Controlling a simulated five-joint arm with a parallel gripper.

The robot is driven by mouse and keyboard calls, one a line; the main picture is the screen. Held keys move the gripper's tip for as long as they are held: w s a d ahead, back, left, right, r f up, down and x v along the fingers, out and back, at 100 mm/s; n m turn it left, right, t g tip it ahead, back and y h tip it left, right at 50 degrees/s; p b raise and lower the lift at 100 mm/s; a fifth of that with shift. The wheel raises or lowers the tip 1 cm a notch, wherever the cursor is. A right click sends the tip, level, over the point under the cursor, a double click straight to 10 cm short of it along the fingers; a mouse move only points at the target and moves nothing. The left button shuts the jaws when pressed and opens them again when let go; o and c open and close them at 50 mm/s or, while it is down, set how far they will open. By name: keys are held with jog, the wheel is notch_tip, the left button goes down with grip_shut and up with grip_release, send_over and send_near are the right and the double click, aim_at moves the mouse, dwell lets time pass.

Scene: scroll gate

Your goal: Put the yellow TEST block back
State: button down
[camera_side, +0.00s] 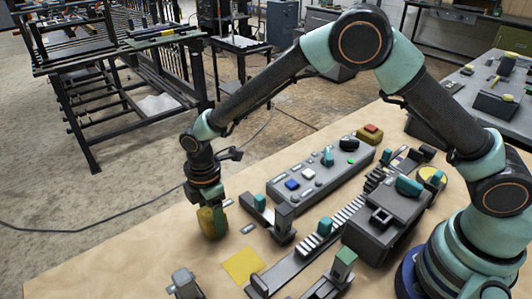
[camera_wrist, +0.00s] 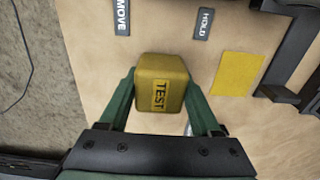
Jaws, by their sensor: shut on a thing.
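The yellow TEST block (camera_side: 213,223) is between the fingers of my gripper (camera_side: 211,212), near the left side of the table. In the wrist view the TEST block (camera_wrist: 162,84) sits between the two green fingers of my gripper (camera_wrist: 162,92), with its TEST label facing the camera. The gripper is shut on it. I cannot tell whether its underside touches the table. A flat yellow square (camera_side: 243,265) lies bare on the table, to the right of the block and nearer the camera; it also shows in the wrist view (camera_wrist: 237,74).
A grey panel with buttons (camera_side: 320,172), a dark bracket (camera_side: 268,217) and a toothed rack (camera_side: 320,238) stand to the right. A grey fixture (camera_side: 184,283) is at the front.

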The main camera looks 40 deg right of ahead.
jog(key=shift+f, duration=0.3)
jog(key=shift+c, duration=0.4)
grip_release()
notch_tip(320, 180, up, 12)
jog(key=shift+r, duration=0.1)
jog(key=s+d+r+m+t, duration=0.35)
jog(key=d+r+m, duration=0.65)
jog(key=d, duration=0.4)
jog(key=s+d+r+m+t, duration=0.2)
jog(key=s+d+m, duration=0.6)
jog(key=s+d, duration=0.2)
jog(key=shift+d, duration=0.35)
